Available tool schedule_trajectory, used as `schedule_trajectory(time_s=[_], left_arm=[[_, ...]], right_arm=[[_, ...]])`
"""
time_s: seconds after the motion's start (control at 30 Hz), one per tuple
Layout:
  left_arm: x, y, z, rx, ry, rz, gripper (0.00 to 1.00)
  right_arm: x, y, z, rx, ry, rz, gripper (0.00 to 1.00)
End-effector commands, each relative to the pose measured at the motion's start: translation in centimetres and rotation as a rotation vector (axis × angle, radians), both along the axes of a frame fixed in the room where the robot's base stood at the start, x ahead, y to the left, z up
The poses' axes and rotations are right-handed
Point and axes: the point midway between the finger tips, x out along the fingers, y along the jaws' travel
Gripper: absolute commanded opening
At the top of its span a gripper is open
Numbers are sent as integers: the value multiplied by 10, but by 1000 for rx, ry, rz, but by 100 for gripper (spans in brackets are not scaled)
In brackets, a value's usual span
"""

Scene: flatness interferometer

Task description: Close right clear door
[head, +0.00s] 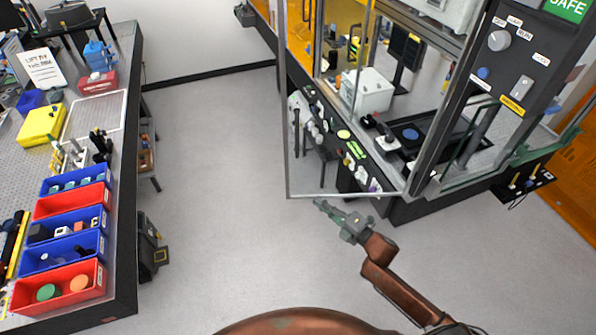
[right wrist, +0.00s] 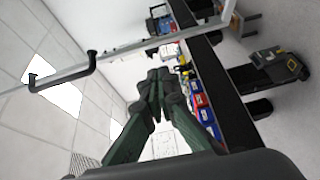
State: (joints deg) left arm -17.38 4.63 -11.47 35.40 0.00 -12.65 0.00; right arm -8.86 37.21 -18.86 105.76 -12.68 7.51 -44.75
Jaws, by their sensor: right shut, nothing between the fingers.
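A clear door (head: 346,194) with a thin metal frame stands open on the near side of the interferometer enclosure, its lower edge swung out over the floor. My right gripper (head: 322,205) is shut and empty, just below that lower edge in the head view; I cannot tell if it touches. The right wrist view shows the gripper's fingers (right wrist: 160,85) closed together. A metal frame bar (right wrist: 130,50) with a black handle (right wrist: 62,76) crosses that view to the left of and above the fingers, with a visible gap from handle to fingers. My left gripper is not in view.
The enclosure holds a white box (head: 367,92) and a dark stage (head: 412,134). A control panel (head: 510,60) is at its upper right. A bench with red and blue bins (head: 70,250) stands at left. Open grey floor (head: 215,180) lies between.

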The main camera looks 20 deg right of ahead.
Motion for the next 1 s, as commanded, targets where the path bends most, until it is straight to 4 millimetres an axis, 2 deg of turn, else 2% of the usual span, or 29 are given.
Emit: schedule_trajectory(time_s=[0.03, 0.1, 0.27, 0.67, 0.8, 1.0], left_arm=[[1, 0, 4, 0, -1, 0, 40], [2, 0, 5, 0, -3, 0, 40], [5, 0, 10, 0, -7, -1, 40], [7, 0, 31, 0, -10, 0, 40], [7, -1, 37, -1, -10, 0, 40], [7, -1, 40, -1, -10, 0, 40]], right_arm=[[-1, 4, 11, -9, -16, 13, 0], [1, 9, 16, -16, -28, 20, 0], [19, 18, 17, -14, -30, 20, 0], [90, 56, 17, -13, -27, 19, 0], [110, 47, 17, -15, -27, 18, 0], [123, 42, 15, -13, -26, 18, 0]])
